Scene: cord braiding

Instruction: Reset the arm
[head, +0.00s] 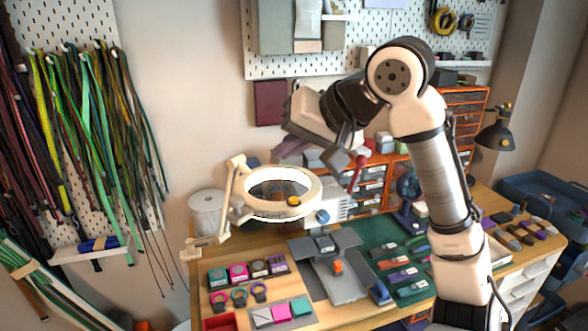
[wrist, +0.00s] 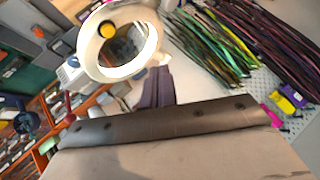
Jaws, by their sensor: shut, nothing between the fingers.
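My gripper (head: 281,152) hangs in the air at the end of my bent arm, above and behind the ring magnifier lamp in the head view. In the wrist view its two greyish-purple fingers (wrist: 158,75) lie close together beyond the dark edge of the hand. They are shut with nothing between them. My raised arm stands on the right of the head view and hides part of the bench and drawers behind it.
The white ring magnifier (head: 309,205) stands over the bench near my gripper; it also shows in the wrist view (wrist: 89,64). Orange drawers (head: 462,98) stand behind. A white spool (head: 207,215) is left, a green mat (head: 372,240) right. Cords (head: 95,130) hang on the left pegboard.

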